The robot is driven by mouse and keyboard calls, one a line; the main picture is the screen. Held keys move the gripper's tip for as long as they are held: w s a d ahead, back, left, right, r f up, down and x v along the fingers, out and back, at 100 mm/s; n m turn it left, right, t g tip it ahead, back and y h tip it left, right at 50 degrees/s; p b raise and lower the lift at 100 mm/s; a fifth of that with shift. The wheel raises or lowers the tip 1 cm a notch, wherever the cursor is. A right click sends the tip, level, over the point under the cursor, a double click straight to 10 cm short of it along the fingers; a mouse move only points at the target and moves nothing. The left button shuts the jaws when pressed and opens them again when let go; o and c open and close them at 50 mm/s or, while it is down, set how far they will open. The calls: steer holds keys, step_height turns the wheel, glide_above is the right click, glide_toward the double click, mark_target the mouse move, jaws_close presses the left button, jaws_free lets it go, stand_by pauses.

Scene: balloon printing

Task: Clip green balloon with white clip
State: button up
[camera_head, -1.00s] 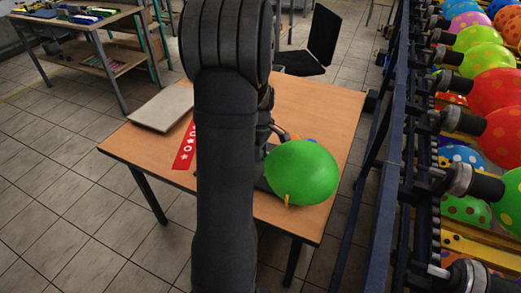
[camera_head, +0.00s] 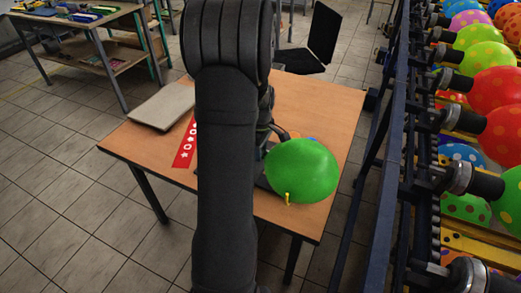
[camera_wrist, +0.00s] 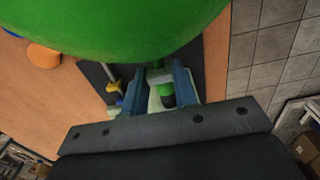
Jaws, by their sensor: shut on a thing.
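The green balloon (camera_head: 301,171) is at the right front of the wooden table in the head view. It fills the top of the wrist view (camera_wrist: 130,28). My gripper (camera_wrist: 158,80) is just below the balloon in the wrist view, its two blue-grey fingers closed around a pale piece that looks like the white clip (camera_wrist: 154,102). A small green and dark part, perhaps the balloon's neck or a nozzle, shows between the fingers. I cannot tell whether the clip grips the neck. In the head view my arm hides the gripper.
A yellow piece (camera_head: 287,198) stands at the balloon's lower edge, also in the wrist view (camera_wrist: 114,88), by a dark base. Orange (camera_wrist: 43,56) and blue round things lie beside the balloon. A rack with patterned balloons (camera_head: 497,92) stands right. The table's (camera_head: 140,147) left front is clear.

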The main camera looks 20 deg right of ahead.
steer(key=shift+f, duration=0.1)
steer(key=o, duration=0.9)
steer(key=shift+r, duration=4.5)
step_height(320, 180, down, 9)
steer(key=shift+f, duration=0.1)
steer(key=shift+r, duration=0.25)
